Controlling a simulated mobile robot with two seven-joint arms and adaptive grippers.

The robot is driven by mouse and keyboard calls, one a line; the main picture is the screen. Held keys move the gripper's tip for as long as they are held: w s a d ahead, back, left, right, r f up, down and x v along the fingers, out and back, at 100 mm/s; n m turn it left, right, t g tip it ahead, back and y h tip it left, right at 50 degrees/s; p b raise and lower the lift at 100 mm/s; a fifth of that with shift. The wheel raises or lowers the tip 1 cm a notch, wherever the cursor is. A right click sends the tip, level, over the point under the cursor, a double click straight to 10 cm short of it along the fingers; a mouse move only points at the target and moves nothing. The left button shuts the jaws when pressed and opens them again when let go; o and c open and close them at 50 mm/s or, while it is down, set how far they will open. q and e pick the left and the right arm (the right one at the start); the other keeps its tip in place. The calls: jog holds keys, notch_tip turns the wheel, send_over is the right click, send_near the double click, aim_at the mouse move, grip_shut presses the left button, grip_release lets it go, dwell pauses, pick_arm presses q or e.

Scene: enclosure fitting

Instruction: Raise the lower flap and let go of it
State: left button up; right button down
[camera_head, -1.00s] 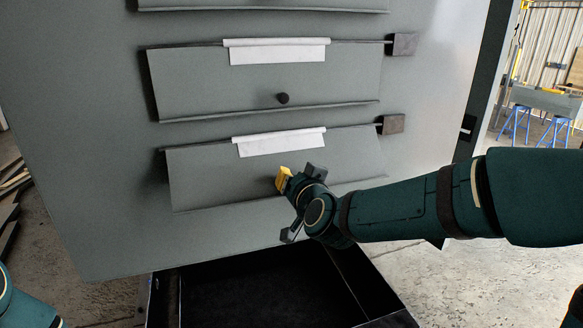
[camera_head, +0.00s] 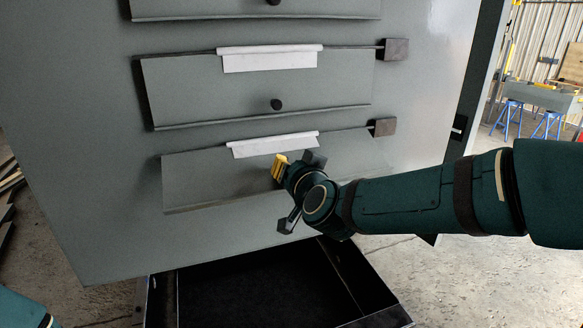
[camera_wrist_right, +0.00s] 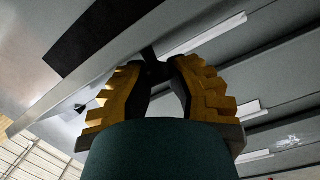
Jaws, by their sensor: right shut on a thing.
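The lower flap (camera_head: 205,180) is a grey panel under a white strip (camera_head: 274,145) on the big grey enclosure in the head view. My right gripper (camera_head: 281,166) is in front of the flap's middle, with its yellow finger pads showing. In the right wrist view the two pads close on a small dark knob (camera_wrist_right: 153,68), mostly hidden between them. The knob is hidden behind the gripper in the head view. My left gripper is out of view.
A similar flap (camera_head: 200,90) with a black knob (camera_head: 276,105) is above. A dark block (camera_head: 382,127) sits at the lower flap's upper right corner. A dark open box (camera_head: 348,270) is below the enclosure.

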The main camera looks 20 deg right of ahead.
jog(key=shift+a+r, duration=0.15)
jog(key=shift+r, duration=0.1)
jog(key=c, duration=0.8)
grip_release()
jog(key=shift+c, duration=0.2)
jog(key=shift+a+f, duration=0.1)
jog(key=shift+a, duration=0.05)
jog(key=shift+s+d, duration=0.2)
jog(key=shift+s, duration=0.1)
jog(key=s+r, duration=0.1)
jog(key=s, duration=1)
jog(key=shift+s+r, duration=0.2)
jog(key=shift+r, duration=0.15)
